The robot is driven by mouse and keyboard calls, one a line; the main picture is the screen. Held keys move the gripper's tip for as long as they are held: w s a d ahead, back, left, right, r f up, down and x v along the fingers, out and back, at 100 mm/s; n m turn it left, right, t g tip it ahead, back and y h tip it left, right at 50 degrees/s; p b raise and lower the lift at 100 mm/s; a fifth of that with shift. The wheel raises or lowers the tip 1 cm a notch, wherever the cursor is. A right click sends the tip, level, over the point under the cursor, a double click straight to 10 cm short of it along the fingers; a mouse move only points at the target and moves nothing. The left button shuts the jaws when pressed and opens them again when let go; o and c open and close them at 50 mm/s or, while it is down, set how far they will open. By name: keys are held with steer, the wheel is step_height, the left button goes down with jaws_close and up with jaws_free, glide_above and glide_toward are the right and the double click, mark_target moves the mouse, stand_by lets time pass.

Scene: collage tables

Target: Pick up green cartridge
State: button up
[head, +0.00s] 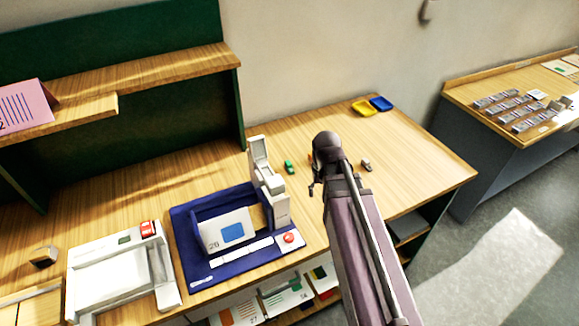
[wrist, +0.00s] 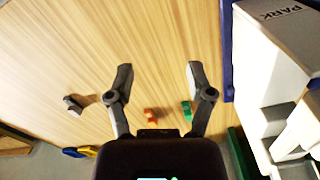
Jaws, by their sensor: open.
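The green cartridge (head: 289,167) lies on the wooden table, just right of the white upright part of the blue-based machine. It also shows in the wrist view (wrist: 187,110), close beside the right finger and partly covered by it. My gripper (wrist: 160,72) is open, with bare wood between its fingertips. The green cartridge is nearer the finger bases than the tips in that picture, and nothing is held. In the head view my arm hides most of the gripper.
An orange piece (wrist: 151,114) lies left of the green cartridge, and a grey one (head: 366,165) lies farther off. The blue-based machine (head: 208,281) stands close by. A yellow tray (head: 363,108) and a blue tray (head: 381,103) sit at the back. The table's right part is mostly clear.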

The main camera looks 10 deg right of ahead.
mark_target(289, 164)
steer(key=w+a+r+n+p, duration=0.1)
steer(key=w+a, duration=0.2)
steer(key=w, duration=0.8)
steer(key=w+a+r+n+p, duration=0.1)
steer(key=w+a, duration=0.3)
steer(key=w, duration=0.8)
steer(key=shift+a+r+n+p, duration=0.2)
steer(key=shift+r+n+p, duration=0.2)
steer(key=shift+r+n, duration=0.15)
steer(key=shift+f, duration=0.1)
step_height(289, 164, down, 8)
steer(key=b, duration=0.8)
steer(key=shift+f+b, duration=0.25)
steer(key=shift+b, duration=0.05)
steer(key=shift+f, duration=0.1)
steer(key=shift+f+b, duration=2.5)
steer(key=shift+b, duration=0.1)
steer(key=c, duration=0.9)
